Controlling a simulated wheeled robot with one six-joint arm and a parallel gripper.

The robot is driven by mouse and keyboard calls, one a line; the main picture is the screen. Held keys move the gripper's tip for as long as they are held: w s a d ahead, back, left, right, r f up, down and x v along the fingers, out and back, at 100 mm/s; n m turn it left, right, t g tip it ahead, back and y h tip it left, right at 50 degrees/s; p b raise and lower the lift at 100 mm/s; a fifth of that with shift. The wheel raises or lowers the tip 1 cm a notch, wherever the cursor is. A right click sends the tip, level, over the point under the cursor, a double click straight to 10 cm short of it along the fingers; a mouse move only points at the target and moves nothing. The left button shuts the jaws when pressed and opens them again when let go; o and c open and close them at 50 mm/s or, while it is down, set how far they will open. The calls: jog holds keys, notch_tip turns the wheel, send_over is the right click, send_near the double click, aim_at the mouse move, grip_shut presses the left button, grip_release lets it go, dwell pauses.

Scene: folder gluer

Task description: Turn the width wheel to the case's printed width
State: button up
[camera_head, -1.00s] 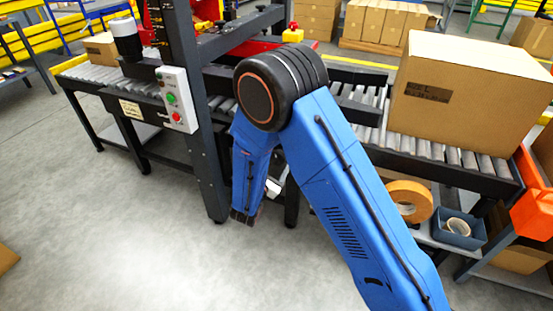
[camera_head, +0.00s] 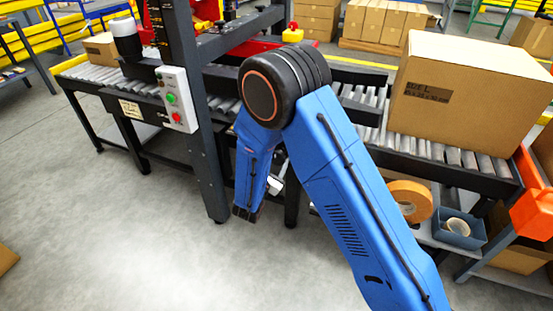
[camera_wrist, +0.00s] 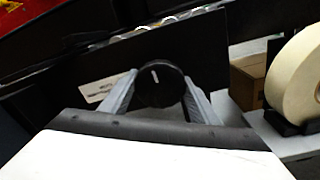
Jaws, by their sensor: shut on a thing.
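The width wheel (camera_wrist: 160,92), a round black knob with a short white mark near its top, sits on a dark panel in the wrist view. My gripper (camera_wrist: 160,78) has its two grey fingers on either side of the wheel and is shut on it. The brown cardboard case (camera_head: 490,108) stands on the rollers at the right in the head view. Its side bears a dark printed label (camera_head: 427,91), too small to read fully. In the head view my arm hides the wheel and most of the gripper.
A white plate with blurred print (camera_wrist: 103,88) is left of the wheel. A large tape roll (camera_wrist: 298,80) stands at the right, with a brown box (camera_wrist: 248,80) nearby. A control box (camera_head: 177,98) hangs on the dark machine post. Open floor lies at the front left.

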jog(key=n, duration=0.7)
jog(key=shift+n, duration=0.4)
jog(key=n, duration=0.7)
jog(key=shift+s+g, duration=0.1)
jog(key=shift+g, duration=0.2)
jog(key=n, duration=1)
jog(key=shift+n+h, duration=0.3)
jog(key=shift+h, duration=0.1)
jog(key=shift+n, duration=1.7)
